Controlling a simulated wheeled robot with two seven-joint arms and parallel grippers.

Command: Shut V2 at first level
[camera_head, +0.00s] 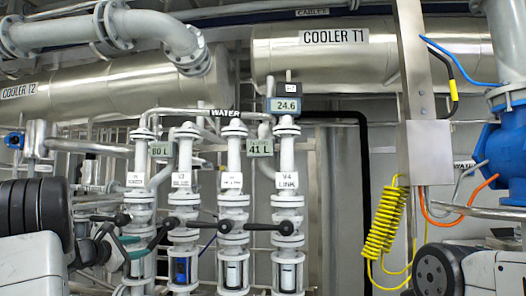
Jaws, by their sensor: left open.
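Several upright white valve columns stand side by side, each with a small white label and a black-ended lever. The labels are mostly too small to read; the rightmost label (287,181) seems to say V4. By its place in the row, the second column from the left (184,205) appears to be V2. Its lever (160,234) slants down to the left, while the other levers look nearly level. My left gripper (112,248) is open at the lower left, close to this lever's low end and in front of the leftmost column (139,208). I cannot tell whether it touches the lever. My right gripper is out of view.
Large steel tanks, cooler T2 (90,98) and cooler T1 (365,60), lie above. Small displays (284,106) hang among the pipes. A steel post with a box (428,150), a coiled yellow cable (384,222) and a blue valve body (504,150) stand at the right.

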